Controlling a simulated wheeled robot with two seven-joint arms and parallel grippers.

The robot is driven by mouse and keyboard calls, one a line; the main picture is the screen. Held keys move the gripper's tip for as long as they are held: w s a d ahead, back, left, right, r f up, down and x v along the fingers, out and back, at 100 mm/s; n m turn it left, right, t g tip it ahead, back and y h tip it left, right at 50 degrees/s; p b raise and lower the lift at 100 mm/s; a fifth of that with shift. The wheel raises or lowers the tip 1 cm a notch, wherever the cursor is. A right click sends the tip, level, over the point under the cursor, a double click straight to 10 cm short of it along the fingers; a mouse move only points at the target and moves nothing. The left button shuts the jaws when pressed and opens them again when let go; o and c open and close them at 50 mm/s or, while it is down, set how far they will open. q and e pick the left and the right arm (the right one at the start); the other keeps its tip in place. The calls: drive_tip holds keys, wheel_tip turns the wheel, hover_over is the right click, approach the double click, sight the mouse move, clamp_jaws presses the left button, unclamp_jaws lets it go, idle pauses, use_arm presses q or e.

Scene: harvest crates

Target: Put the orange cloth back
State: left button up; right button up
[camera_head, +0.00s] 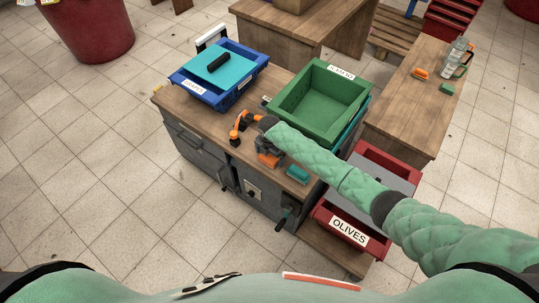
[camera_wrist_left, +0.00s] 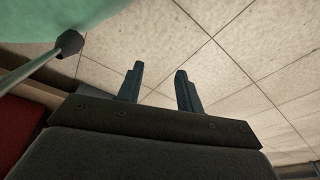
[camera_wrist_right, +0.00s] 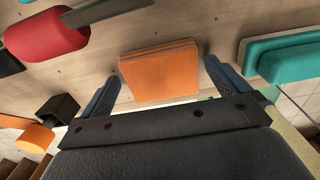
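The orange cloth (camera_head: 268,160) is a folded block lying on the wooden top of the grey cabinet, near its front edge. In the right wrist view the cloth (camera_wrist_right: 160,72) lies flat ahead of the fingers, roughly midway between them. My right gripper (camera_head: 266,149) is open and empty just above it; I see no contact. My left gripper (camera_wrist_left: 160,80) is open and empty over the tiled floor, and it does not show in the head view.
A teal folded block (camera_head: 298,174) lies right of the cloth, and an orange tool (camera_head: 241,122) lies left. A green crate (camera_head: 353,111) and blue crate (camera_head: 195,97) stand behind. A red OLIVES crate (camera_head: 378,243) is at the right. Another orange item (camera_head: 420,73) lies on the far-right table.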

use_arm(q)
drive_tip(key=shift+s+f, duration=0.1)
drive_tip(key=shift+f, duration=0.05)
use_arm(e)
drive_tip(key=shift+f+b, duration=0.1)
drive_tip(key=shift+b, duration=0.2)
drive_tip(key=r+b, duration=0.1)
drive_tip(key=r, duration=0.1)
drive_tip(key=r+b, duration=0.1)
drive_tip(key=r, duration=0.1)
drive_tip(key=r+b, duration=0.1)
drive_tip(key=r, duration=0.1)
drive_tip(key=shift+w+a+r, duration=0.2)
drive_tip(key=shift+a+r, duration=0.05)
use_arm(q)
drive_tip(key=w+d+r, duration=0.3)
drive_tip(key=r, duration=0.4)
drive_tip(key=shift+w+r+g, duration=0.25)
drive_tip(key=shift+w+g, duration=0.05)
drive_tip(key=shift+w, duration=0.05)
use_arm(e)
drive_tip(key=shift+r, duration=0.75)
use_arm(q)
drive_tip(key=shift+d, duration=0.1)
